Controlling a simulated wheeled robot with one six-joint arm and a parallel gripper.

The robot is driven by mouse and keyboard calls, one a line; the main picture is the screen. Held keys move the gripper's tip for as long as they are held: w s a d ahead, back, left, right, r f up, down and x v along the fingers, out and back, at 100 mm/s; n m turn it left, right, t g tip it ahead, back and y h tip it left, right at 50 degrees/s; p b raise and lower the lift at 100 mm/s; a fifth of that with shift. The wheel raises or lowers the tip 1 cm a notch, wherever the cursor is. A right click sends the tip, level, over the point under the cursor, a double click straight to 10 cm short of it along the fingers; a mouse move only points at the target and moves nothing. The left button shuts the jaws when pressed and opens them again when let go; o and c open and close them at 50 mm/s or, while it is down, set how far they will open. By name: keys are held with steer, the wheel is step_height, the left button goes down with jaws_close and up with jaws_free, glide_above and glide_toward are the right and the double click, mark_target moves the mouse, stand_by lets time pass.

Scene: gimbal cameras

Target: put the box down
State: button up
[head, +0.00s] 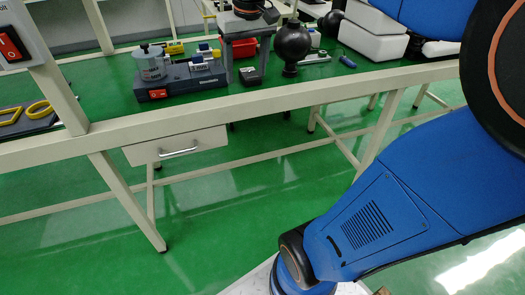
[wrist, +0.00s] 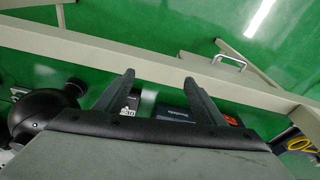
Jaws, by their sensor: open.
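My gripper (wrist: 158,80) is open in the wrist view, with its two dark fingers apart and nothing visible between their tips. A small black box with white lettering (wrist: 130,104) shows beside the left finger, partly hidden by the gripper.
The bench's pale front beam (head: 230,108) runs across, with a drawer (head: 176,146) below. A grey device (head: 182,80) stands left of the box, a black sphere (head: 292,43) and white boxes (head: 372,38) to its right. The green floor in front is clear.

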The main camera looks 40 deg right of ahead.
steer(key=s+a+f+n+t, duration=0.1)
steer(key=s+a+f, duration=0.2)
steer(key=s+f, duration=0.4)
steer(key=s+a+f+t, duration=0.1)
steer(key=s+a+f, duration=0.2)
steer(key=s+f, duration=0.4)
steer(key=shift+s+a+n+t, duration=0.2)
steer(key=shift+s+n+t, duration=0.2)
steer(key=shift+s, duration=0.85)
